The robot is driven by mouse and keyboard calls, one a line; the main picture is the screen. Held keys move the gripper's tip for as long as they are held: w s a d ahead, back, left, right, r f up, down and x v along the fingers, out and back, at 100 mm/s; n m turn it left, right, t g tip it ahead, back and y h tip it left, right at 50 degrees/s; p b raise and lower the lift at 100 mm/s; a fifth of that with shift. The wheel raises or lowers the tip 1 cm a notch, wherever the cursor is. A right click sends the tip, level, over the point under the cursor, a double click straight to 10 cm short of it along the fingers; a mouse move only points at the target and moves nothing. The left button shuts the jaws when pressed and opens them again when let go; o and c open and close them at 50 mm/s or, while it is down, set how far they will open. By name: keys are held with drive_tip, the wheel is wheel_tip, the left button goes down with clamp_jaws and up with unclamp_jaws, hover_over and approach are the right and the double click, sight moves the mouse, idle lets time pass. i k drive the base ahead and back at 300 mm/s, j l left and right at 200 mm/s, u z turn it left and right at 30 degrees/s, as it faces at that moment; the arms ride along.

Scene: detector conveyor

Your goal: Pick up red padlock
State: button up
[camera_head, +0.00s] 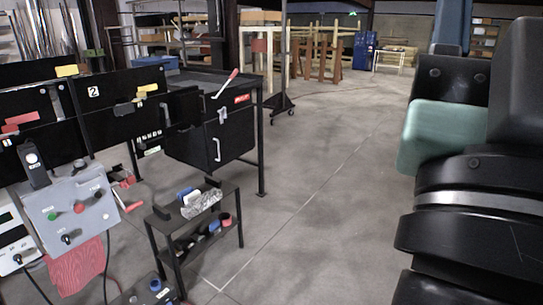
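I cannot make out a red padlock for certain. Small red items show at the left in the head view: a red knob (80,207) on the grey control box (70,212), a red piece (127,180) behind that box, and a red item (226,218) on the lower shelf of a small black stand (151,224). They are too small to tell as a padlock. My gripper is not in view. Dark links of my arm fill the right edge.
A black cabinet (185,147) with white handles stands behind the small stand. A crumpled silvery packet (202,204) lies on the stand's top. The grey floor (320,200) in the middle is clear.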

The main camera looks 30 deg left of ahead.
sight(130, 179)
drive_tip(key=u, duration=0.4)
drive_tip(key=i+j+u, duration=0.1)
drive_tip(key=u, duration=0.7)
drive_tip(key=i+u, duration=0.15)
drive_tip(key=u, duration=0.3)
drive_tip(key=i+u, duration=0.1)
drive_tip(key=i+j, duration=0.05)
drive_tip(key=i, duration=0.05)
